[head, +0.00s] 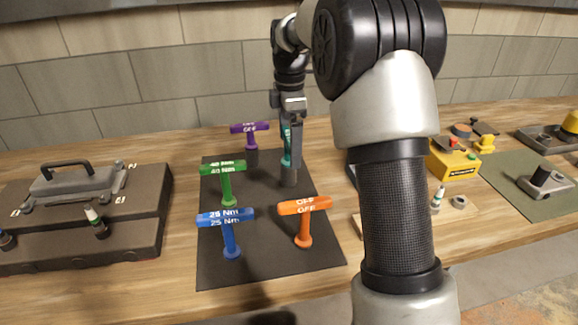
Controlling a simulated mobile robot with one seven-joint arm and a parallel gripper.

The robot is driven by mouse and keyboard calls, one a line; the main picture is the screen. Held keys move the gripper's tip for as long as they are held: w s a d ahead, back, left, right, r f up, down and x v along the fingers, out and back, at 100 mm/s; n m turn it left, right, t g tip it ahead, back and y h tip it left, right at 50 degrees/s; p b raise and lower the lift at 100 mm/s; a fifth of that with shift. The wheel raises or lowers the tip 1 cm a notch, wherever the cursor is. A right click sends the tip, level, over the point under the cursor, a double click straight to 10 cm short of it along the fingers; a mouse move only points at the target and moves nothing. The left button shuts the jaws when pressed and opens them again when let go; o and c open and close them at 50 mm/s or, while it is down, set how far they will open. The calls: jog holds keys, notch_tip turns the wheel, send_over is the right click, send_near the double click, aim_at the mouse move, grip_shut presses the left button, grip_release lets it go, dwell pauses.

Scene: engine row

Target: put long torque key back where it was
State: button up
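Several T-handled torque keys stand upright on a dark mat (267,259): a purple one (250,129) marked OFF, a green one (225,170) marked 40 Nm, a blue one (226,219) marked 25 Nm, and an orange one (304,207) marked OFF. A teal key (285,160) is mostly hidden behind my gripper (295,150). I cannot tell which key is the long one. My gripper points down over the mat's right rear part, seen edge-on. Whether it is open, or touches the teal key, is unclear. A dark cylindrical foot (289,177) shows below it.
A dark case (140,225) with a grey handled part (72,184) stands at left. Right of my arm are a wooden board (462,217), a yellow box (453,162) and a green mat (513,189) with a dark-topped block (543,182). A tiled wall closes the back.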

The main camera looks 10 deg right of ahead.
jog(key=shift+f, duration=2.4)
jog(key=shift+b, duration=0.3)
jog(key=shift+f, duration=0.2)
jog(key=o, duration=0.8)
jog(key=shift+o, duration=0.2)
jog(key=shift+r, duration=0.1)
